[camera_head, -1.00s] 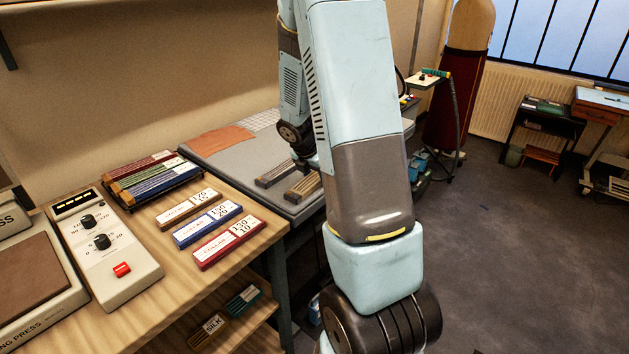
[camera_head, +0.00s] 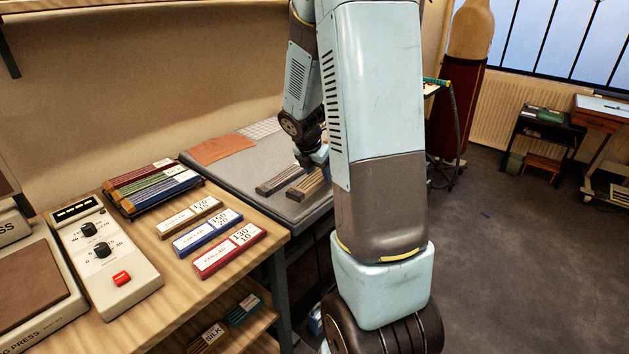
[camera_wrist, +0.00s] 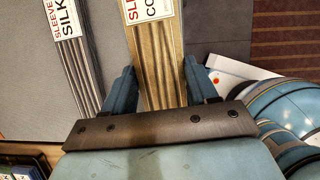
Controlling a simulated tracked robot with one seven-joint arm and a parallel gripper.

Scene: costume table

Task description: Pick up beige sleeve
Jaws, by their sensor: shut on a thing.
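The beige sleeve (camera_head: 307,188) is a long ribbed bar at the front right of the grey table top. In the wrist view the beige sleeve (camera_wrist: 158,50) lies between the two blue fingers of my gripper (camera_wrist: 160,75), its white and red label at the top edge. My gripper is shut on it, and no clear lift off the table shows. In the head view my gripper (camera_head: 320,165) is partly hidden by my arm. A darker grey sleeve (camera_head: 279,180) lies to the left, apart from the beige one. Its label in the wrist view (camera_wrist: 63,20) reads SLEEVE SILK.
The grey table top (camera_head: 220,180) also bears a brown cloth (camera_head: 221,149). The wooden bench (camera_head: 150,225) nearer me holds labelled collar bars (camera_head: 229,251) and a control box (camera_head: 105,250). A red-skirted dress form (camera_head: 458,115) stands behind. Open floor (camera_head: 510,250) lies to the right.

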